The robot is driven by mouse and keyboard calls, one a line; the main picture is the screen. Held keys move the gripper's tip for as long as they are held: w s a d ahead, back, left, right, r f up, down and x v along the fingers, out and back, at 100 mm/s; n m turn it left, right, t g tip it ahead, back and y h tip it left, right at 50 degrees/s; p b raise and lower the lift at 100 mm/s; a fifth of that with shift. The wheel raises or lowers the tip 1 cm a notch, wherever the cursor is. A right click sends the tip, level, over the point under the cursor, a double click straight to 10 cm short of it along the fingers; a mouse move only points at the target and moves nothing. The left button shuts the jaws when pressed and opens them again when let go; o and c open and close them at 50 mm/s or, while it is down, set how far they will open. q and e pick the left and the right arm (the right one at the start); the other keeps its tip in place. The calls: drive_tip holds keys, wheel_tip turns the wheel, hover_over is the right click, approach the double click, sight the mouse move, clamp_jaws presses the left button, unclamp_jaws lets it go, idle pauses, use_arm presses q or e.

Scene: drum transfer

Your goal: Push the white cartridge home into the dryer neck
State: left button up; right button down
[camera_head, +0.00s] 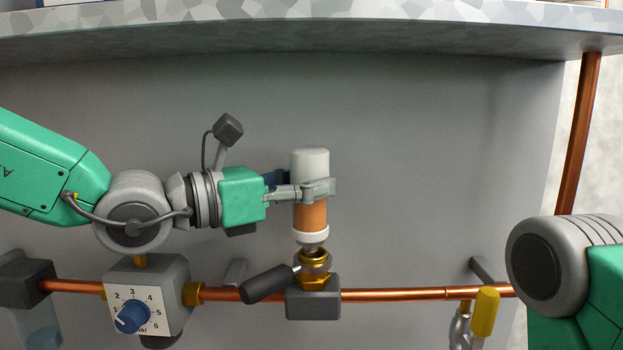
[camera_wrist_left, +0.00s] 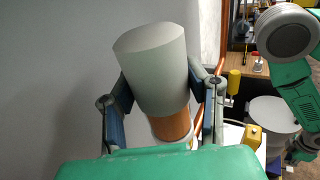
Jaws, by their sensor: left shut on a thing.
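The white cartridge (camera_head: 310,162) stands upright, with an orange-brown band (camera_head: 310,216) and a white lower collar. My left gripper (camera_head: 318,190) is shut around it from the left. In the left wrist view the cartridge (camera_wrist_left: 155,70) sits between the two fingers of my left gripper (camera_wrist_left: 165,95). Its lower end is right above the brass dryer neck (camera_head: 314,262), on a grey block (camera_head: 313,298) in the copper line. A narrow metallic part shows between collar and neck; I cannot tell how deep it sits. My right gripper is outside the head view; only part of that arm shows.
A black-handled lever (camera_head: 268,284) sticks out left of the neck. A regulator with a blue knob (camera_head: 132,316) is on the copper pipe (camera_head: 400,295) at left, a yellow-handled valve (camera_head: 484,312) at right. A grey shelf (camera_head: 300,40) overhangs above. The wall right of the cartridge is clear.

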use_arm(q)
drive_tip(key=shift+f, duration=1)
drive_tip(key=shift+f, duration=0.2)
drive_tip(key=o, duration=1.4)
drive_tip(key=shift+o, duration=0.4)
drive_tip(key=shift+a, duration=0.15)
drive_tip(key=shift+w+a, duration=0.1)
drive_tip(key=shift+a, duration=0.05)
drive_tip(key=shift+r, duration=0.1)
